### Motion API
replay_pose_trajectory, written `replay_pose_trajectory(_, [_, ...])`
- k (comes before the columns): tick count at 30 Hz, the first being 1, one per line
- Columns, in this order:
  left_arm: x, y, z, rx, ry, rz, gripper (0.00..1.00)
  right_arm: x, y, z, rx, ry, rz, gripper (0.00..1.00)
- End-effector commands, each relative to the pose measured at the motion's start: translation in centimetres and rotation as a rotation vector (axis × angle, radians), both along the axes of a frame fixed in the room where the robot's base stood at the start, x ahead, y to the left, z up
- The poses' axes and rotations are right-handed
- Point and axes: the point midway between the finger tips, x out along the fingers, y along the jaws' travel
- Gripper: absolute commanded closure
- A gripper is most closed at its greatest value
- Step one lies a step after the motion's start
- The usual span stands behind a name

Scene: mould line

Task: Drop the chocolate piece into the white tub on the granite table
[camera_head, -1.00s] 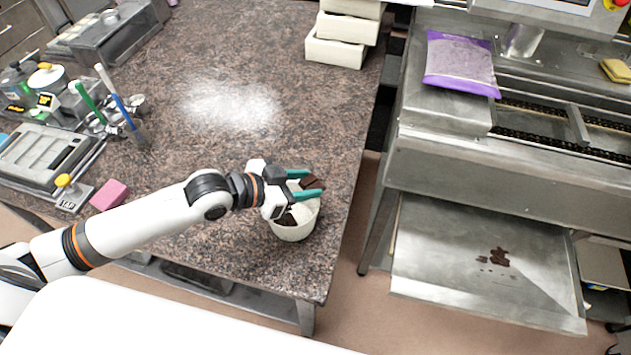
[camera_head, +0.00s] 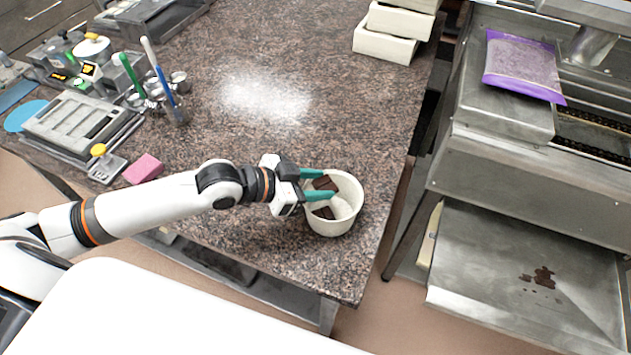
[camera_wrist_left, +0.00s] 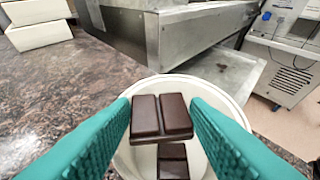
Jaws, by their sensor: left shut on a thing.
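The white tub (camera_head: 334,229) stands upright near the front right edge of the granite table (camera_head: 225,150). My left gripper (camera_head: 322,184) is over the tub's mouth, its teal fingers shut on a dark chocolate piece (camera_head: 326,182). In the left wrist view the held chocolate piece (camera_wrist_left: 162,117) sits between the two fingers, above the tub's opening. A second dark piece (camera_wrist_left: 172,161) lies lower, inside the tub; it also shows in the head view (camera_head: 325,212). My right gripper is not in view.
White boxes (camera_head: 385,42) are stacked at the table's back right. Pink block (camera_head: 143,168), tools in small metal cups (camera_head: 178,113) and a moulding device (camera_head: 75,125) stand left. A steel machine (camera_head: 530,165) is beyond the right edge. The table's middle is clear.

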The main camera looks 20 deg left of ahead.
Motion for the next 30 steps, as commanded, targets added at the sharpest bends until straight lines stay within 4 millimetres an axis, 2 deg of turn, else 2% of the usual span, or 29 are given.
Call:
replay_pose_trajectory(8, [0.0, 0.0, -0.1, -0.001, -0.001, 0.0, 0.8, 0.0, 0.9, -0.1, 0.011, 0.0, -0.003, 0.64])
replay_pose_trajectory(9, [0.0, 0.0, -0.1, -0.001, -0.001, 0.0, 0.52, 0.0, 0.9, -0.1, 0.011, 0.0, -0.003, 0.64])
replay_pose_trajectory(12, [0.0, 0.0, -0.1, -0.001, -0.001, 0.0, 0.35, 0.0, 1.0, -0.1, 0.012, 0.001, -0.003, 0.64])
replay_pose_trajectory(13, [0.0, 0.0, -0.1, -0.001, -0.001, 0.0, 0.33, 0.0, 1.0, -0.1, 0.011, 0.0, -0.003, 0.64])
replay_pose_trajectory(23, [-0.1, 0.2, -0.1, 0.0, 0.0, 0.001, 0.33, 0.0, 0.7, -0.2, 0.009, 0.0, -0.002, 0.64])
replay_pose_trajectory(30, [-1.8, 2.0, 1.1, 0.006, 0.0, -0.001, 0.33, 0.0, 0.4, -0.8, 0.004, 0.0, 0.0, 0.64])
